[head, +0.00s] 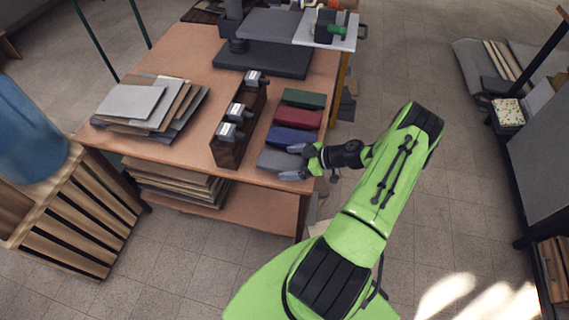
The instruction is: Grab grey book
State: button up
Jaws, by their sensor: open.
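The grey book (276,160) lies flat on the wooden table (178,57) near its front right edge. It is the nearest of a row of coloured books. My gripper (294,162) is open at the right end of the grey book, with its two grey fingers apart. The fingertips overlap the book's right end in this view. I cannot tell whether they touch it. The arm reaches in from the lower right.
Blue (290,138), red (298,118) and green (303,98) books lie behind the grey one. A dark wooden holder (249,118) with labelled grey items stands to their left. Stacked boards (131,101) lie on the table's left. A slatted crate (84,215) stands at left.

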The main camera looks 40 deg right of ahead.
jog(key=shift+w, duration=0.1)
jog(key=c, duration=1.1)
